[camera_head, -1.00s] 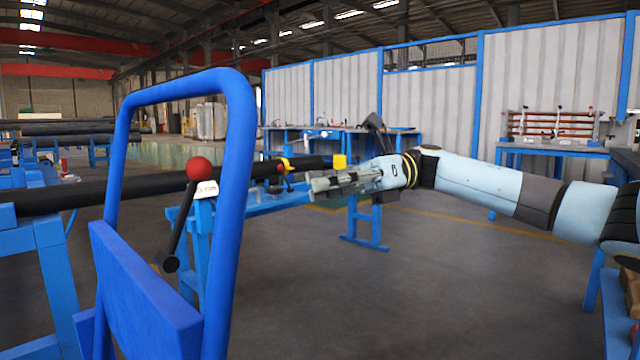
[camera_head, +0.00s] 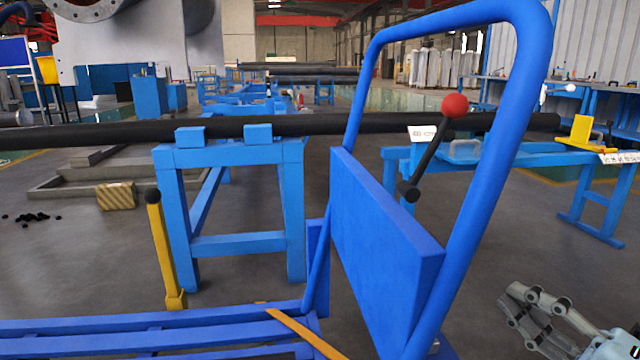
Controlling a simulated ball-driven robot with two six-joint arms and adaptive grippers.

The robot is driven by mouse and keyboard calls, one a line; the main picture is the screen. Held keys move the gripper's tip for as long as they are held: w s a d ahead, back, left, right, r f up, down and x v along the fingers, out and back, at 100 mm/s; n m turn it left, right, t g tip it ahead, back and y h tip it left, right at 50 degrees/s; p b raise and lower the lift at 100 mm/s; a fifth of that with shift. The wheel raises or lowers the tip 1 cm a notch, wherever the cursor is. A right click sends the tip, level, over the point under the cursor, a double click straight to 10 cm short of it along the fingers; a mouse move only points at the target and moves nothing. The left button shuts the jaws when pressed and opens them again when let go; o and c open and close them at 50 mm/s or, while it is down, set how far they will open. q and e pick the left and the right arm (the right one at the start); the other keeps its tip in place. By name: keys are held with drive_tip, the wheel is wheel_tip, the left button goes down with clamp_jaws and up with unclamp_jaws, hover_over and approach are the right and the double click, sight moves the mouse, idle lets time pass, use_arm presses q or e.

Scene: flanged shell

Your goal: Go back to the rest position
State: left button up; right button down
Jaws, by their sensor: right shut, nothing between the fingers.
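My right gripper (camera_head: 532,312) shows at the bottom right corner of the head view, with only part of its wrist in the picture. Its grey fingers are shut with nothing between them. It is over the bare floor, to the right of the blue tubular frame, and appears clear of it. My left gripper is not in the picture.
A blue tubular frame with a panel (camera_head: 385,250) stands close in front. A lever with a red knob (camera_head: 455,106) shows through it. A long black pipe (camera_head: 330,124) lies across blue stands (camera_head: 230,155). A yellow post (camera_head: 164,250) stands left. The floor (camera_head: 80,255) at left is largely open.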

use_arm(q)
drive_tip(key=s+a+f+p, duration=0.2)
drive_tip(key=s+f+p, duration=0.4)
drive_tip(key=p, duration=0.4)
use_arm(e)
drive_tip(key=s+d+f+m+g+h, duration=0.3)
drive_tip(key=s+f+m+g+h, duration=1.05)
drive_tip(key=s+f+m, duration=1.3)
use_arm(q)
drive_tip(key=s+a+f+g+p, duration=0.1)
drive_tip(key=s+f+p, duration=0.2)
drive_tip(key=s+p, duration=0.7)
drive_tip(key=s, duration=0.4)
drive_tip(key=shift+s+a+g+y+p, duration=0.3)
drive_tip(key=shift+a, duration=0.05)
use_arm(e)
drive_tip(key=s+d+f+n+g+y, duration=0.1)
drive_tip(key=s, duration=0.8)
drive_tip(key=s+f+n+g+y, duration=0.1)
drive_tip(key=s+f+g, duration=0.1)
drive_tip(key=s, duration=0.7)
drive_tip(key=shift+s+d+f, duration=0.15)
drive_tip(key=shift+d+f, duration=0.05)
drive_tip(key=shift+d, duration=0.2)
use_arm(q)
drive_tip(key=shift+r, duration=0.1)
use_arm(e)
drive_tip(key=shift+g+y, duration=0.25)
